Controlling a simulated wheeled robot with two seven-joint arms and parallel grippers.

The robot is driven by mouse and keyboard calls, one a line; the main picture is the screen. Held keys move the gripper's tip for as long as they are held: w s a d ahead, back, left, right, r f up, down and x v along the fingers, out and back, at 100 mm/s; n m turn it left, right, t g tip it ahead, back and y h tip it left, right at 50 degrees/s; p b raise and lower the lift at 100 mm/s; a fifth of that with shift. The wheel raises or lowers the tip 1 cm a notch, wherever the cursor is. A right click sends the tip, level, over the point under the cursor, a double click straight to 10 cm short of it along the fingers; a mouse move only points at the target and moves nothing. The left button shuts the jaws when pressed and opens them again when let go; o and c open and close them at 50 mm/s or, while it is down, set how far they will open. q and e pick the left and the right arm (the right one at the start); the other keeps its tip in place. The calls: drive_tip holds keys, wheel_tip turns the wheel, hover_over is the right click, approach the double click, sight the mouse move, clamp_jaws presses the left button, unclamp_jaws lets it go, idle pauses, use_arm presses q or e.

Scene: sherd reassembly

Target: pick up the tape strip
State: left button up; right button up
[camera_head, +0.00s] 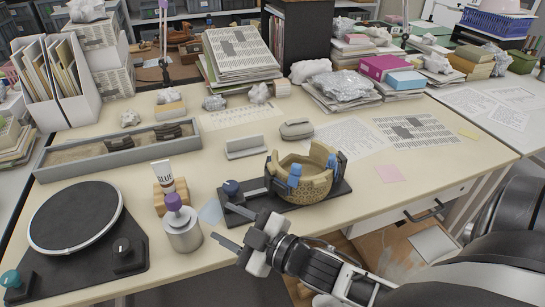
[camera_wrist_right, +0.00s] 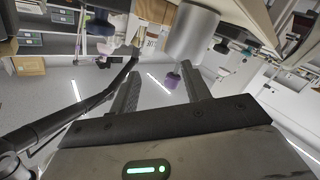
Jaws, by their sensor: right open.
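No tape strip can be made out for certain. Two blue pieces that may be tape or clamps sit on the partly rebuilt tan pot (camera_head: 308,186), one at its front (camera_head: 294,175) and one at its right (camera_head: 331,163). The pot stands on a dark base with a knob. My right gripper (camera_head: 220,222) is open and empty, in front and left of the pot, near the grey cylinder with a purple top (camera_head: 183,232). In the wrist view that cylinder (camera_wrist_right: 192,35) shows beyond my open fingers (camera_wrist_right: 162,82). My left gripper is out of view.
A black turntable (camera_head: 75,217) stands at the left front, with a glue tube (camera_head: 163,177) in a wooden block beside it. A long grey tray (camera_head: 70,163) holds dark sherds. A small white holder (camera_head: 245,147) is behind the pot. Clear tabletop lies right of the pot, around a pink note (camera_head: 388,174).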

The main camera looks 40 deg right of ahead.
drive_tip(key=w+r+n+g+y+b, duration=0.2)
drive_tip(key=w+r+n+y, duration=0.1)
drive_tip(key=r+n+y, duration=0.9)
drive_tip(key=n+g+h+b, duration=0.5)
drive_tip(key=n+g+h, duration=0.6)
drive_tip(key=n+h, duration=0.65)
approach(301, 165)
drive_tip(key=f+y, duration=0.1)
drive_tip(key=f, duration=0.1)
drive_tip(key=w+f+n+y, duration=0.1)
drive_tip(key=f, duration=0.1)
drive_tip(key=w+f+n+y, duration=0.1)
drive_tip(key=f, duration=0.2)
drive_tip(key=shift+w+d, duration=0.1)
drive_tip(key=shift+d, duration=0.15)
drive_tip(key=x, duration=0.5)
drive_tip(key=shift+a+f, duration=0.1)
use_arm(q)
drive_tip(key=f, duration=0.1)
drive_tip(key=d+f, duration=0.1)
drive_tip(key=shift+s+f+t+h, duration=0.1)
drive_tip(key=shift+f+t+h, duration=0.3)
use_arm(e)
drive_tip(key=c, duration=0.8)
